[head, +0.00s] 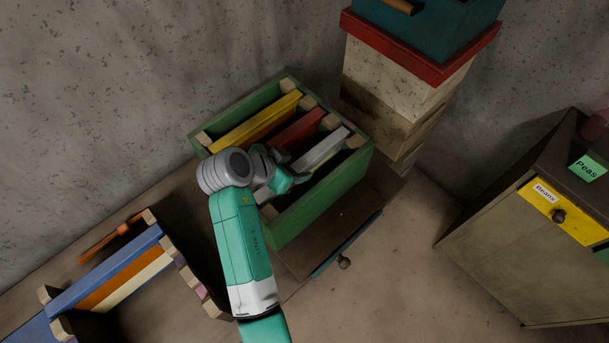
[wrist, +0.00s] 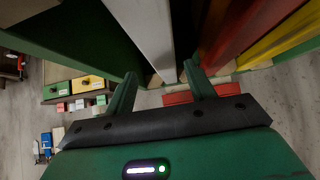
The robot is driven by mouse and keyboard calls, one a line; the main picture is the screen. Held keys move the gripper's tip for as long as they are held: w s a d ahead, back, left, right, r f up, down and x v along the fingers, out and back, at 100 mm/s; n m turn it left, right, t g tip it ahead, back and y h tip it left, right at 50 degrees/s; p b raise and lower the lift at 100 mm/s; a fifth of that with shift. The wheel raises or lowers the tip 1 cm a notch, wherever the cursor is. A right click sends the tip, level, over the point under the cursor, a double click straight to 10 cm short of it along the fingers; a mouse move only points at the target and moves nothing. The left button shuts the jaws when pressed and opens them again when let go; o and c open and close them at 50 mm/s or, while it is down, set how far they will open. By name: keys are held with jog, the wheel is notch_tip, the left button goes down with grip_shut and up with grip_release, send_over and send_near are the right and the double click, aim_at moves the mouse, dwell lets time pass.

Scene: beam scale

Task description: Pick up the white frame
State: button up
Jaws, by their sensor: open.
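The white frame (head: 322,148) hangs in a green box, to the right of a red frame (head: 298,130) and a yellow frame (head: 255,122). My gripper (head: 298,179) is at the near end of the white frame, and part of that end is hidden by it in the head view. In the wrist view my gripper (wrist: 162,82) is open, with the white frame (wrist: 150,35) running up between and beyond its two fingers. I cannot tell whether either finger touches it. The red frame (wrist: 232,32) is to the right of the fingers.
The green box (head: 325,205) has raised walls around the frames. A blue box (head: 108,268) with orange and cream frames stands at lower left. A stacked hive (head: 390,85) stands behind right. A cabinet (head: 510,250) with a yellow drawer is at right.

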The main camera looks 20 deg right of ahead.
aim_at(303, 162)
jog(key=x, duration=0.5)
jog(key=shift+w+d+p, duration=0.1)
jog(key=shift+w+p, duration=0.2)
jog(key=shift+r, duration=0.1)
grip_shut()
